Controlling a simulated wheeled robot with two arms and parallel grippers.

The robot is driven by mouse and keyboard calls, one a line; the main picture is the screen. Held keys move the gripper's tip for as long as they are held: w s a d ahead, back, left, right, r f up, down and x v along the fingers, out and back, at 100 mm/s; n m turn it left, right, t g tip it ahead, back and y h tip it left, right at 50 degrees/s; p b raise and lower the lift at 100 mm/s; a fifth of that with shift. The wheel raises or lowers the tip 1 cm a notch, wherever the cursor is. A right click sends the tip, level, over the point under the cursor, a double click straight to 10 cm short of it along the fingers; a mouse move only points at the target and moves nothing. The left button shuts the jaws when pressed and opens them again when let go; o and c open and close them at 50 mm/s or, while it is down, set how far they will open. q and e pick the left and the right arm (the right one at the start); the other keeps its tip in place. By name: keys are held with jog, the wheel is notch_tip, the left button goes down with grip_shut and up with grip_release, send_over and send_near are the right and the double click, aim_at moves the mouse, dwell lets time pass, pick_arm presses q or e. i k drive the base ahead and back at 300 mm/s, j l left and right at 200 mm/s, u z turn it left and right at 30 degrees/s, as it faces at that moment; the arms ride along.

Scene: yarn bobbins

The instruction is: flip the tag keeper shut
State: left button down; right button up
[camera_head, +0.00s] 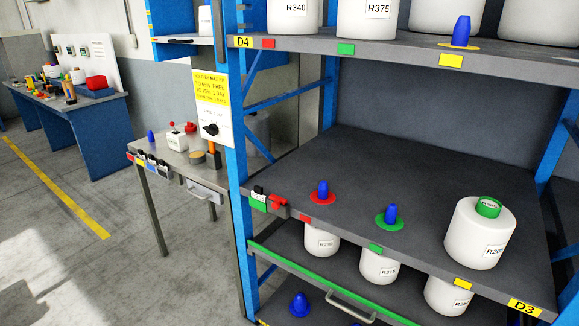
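What looks like the tag keeper is a small grey block with a red lever (279,202) at the left end of the middle shelf's front edge, by the blue upright. A green tag (258,203) with a small black part above it sits just left of the red lever. The parts are too small to tell whether the keeper is open or shut. Neither of my grippers is in view.
The middle shelf (360,160) holds blue pegs on red (323,192) and green (390,215) bases and a white bobbin (480,232) at right. A yellow notice (210,100) hangs on the blue upright (237,170). A grey side table (190,165) stands left. Open floor lies further left.

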aim_at(277, 200)
jog(key=i+z, duration=0.2)
jog(key=z, duration=0.25)
jog(key=i+j+z, duration=0.15)
jog(key=z, duration=0.3)
jog(key=i, duration=0.05)
